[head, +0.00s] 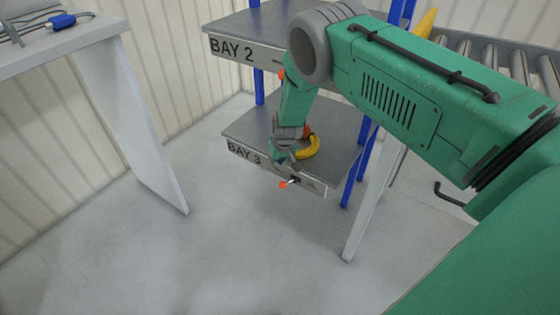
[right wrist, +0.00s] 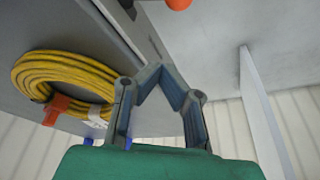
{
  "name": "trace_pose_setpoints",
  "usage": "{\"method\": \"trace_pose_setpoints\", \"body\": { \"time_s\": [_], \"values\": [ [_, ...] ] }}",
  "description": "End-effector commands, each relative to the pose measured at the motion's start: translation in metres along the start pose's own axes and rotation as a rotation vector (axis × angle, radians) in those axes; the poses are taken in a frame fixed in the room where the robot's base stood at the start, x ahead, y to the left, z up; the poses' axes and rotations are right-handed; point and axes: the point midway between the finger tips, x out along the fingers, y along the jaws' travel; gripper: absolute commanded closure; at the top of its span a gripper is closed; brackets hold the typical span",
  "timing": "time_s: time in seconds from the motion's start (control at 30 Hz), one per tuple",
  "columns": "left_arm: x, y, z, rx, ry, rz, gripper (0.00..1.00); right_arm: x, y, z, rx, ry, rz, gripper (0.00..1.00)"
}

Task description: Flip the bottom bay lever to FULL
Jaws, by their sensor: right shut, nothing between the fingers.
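The bottom shelf, labelled BAY 3 (head: 243,152), has a small lever with an orange knob (head: 283,184) on the right part of its front edge. The knob hangs below a dark pivot and points left and down. An orange knob (right wrist: 178,4) also shows at the top of the right wrist view, cut off by the frame edge. My right gripper (head: 284,158) is just above the BAY 3 front edge, near the lever and apart from the knob. In the right wrist view its fingertips (right wrist: 158,72) meet with nothing between them. My left gripper is out of view.
A yellow cable coil (right wrist: 60,78) with an orange strap lies on the BAY 3 shelf beside the gripper. The BAY 2 shelf (head: 228,47) is above. A white table (head: 60,42) stands left; a roller conveyor (head: 490,52) is at right. Open floor lies in front.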

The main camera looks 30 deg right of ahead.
Motion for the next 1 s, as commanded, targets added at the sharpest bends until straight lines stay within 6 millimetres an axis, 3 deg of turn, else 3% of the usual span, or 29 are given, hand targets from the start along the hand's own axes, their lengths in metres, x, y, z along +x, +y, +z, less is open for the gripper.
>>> {"method": "trace_pose_setpoints", "body": {
  "time_s": [0.03,0.13,0.43,1.0],
  "values": [
    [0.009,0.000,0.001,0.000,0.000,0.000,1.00,0.014,0.000,0.002,-0.002,0.000,0.001,1.00],
    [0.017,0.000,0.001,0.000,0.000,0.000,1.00,0.030,-0.001,0.001,-0.002,0.001,0.001,1.00],
    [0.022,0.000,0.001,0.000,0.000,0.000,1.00,0.033,0.000,0.035,0.000,-0.001,-0.001,1.00],
    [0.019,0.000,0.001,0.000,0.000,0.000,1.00,0.031,0.004,0.041,-0.001,-0.001,-0.001,1.00]
  ]
}}
